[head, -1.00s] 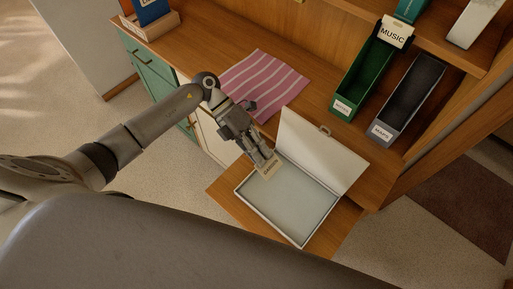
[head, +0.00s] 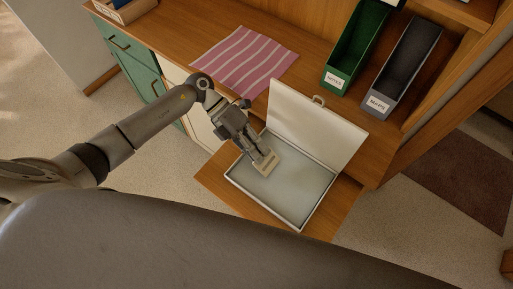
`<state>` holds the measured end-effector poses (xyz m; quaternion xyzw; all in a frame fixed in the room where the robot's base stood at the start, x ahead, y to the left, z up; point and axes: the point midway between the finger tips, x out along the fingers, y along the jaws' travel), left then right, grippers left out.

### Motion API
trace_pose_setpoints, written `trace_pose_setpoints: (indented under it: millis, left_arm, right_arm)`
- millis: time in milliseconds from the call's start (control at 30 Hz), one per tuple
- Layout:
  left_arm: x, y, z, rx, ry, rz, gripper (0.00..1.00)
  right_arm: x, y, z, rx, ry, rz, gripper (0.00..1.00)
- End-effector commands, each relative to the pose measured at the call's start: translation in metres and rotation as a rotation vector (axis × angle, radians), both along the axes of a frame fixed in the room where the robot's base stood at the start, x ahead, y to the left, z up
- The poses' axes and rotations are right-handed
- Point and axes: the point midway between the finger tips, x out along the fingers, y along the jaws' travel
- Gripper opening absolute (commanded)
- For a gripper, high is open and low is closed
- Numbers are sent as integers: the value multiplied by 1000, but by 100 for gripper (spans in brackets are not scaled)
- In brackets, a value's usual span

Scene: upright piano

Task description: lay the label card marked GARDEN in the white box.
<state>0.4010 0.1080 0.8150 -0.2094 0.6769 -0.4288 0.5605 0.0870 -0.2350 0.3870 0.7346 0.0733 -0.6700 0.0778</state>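The white box (head: 297,213) lies open on a wooden surface, its lid (head: 315,128) raised at the back. The small pale label card (head: 268,163) is at the fingertips of my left gripper (head: 261,156), over the back left part of the box. Its dark lettering is too small to read for certain now. The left gripper appears shut on the card. I cannot tell whether the card touches the box floor. My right gripper is not in view.
A pink striped cloth (head: 246,60) lies on the wooden top behind the box. A green tray (head: 357,47) and a dark grey tray (head: 405,70) labelled MAPS stand at the back right. A green drawer cabinet (head: 135,60) is at the left.

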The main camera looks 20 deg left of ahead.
Motion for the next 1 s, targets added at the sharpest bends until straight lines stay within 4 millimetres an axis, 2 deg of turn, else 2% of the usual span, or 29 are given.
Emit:
trace_pose_setpoints:
  millis: [233,300,467,800,1000]
  left_arm:
    - [0,0,0,0,0,0,0]
    - [0,0,0,0,0,0,11]
    - [0,0,0,0,0,0,30]
    - [1,2,1,1,0,0,30]
    - [9,23,17,4,-3,2,30]
  right_arm:
    - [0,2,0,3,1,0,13]
    - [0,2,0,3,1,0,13]
    - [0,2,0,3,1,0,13]
    - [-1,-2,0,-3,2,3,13]
    - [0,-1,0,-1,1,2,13]
